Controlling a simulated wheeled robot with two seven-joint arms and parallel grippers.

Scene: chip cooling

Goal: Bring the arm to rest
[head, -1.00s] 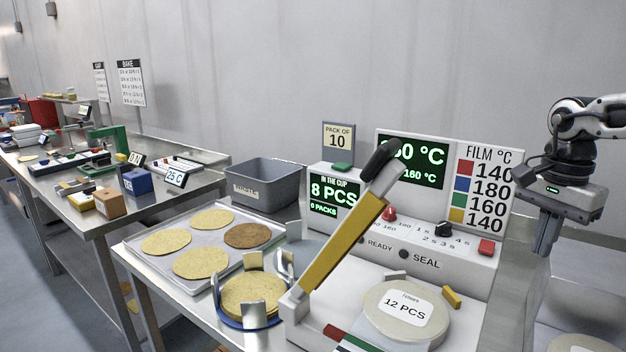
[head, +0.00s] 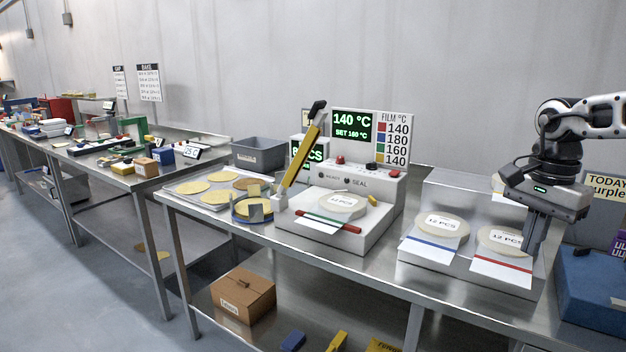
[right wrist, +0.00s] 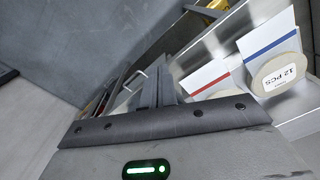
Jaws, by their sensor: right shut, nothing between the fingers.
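My right arm comes in from the right in the head view. Its dark gripper (head: 532,245) points down in front of the right end of the steel table, beside a round pack labelled 12 PCS (head: 500,239). Its fingers are shut with nothing between them; they also show in the right wrist view (right wrist: 157,88), apart from the cards and the pack (right wrist: 276,75). How high the fingers are above the table is hard to tell. My left gripper is not in view.
The sealing machine (head: 380,188) stands mid-table with its yellow lever (head: 303,155) raised. A tray of round chips (head: 183,194) and a grey bin (head: 258,154) lie left of it. A blue box (head: 590,290) is right of my gripper. A carton (head: 243,295) sits on the lower shelf.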

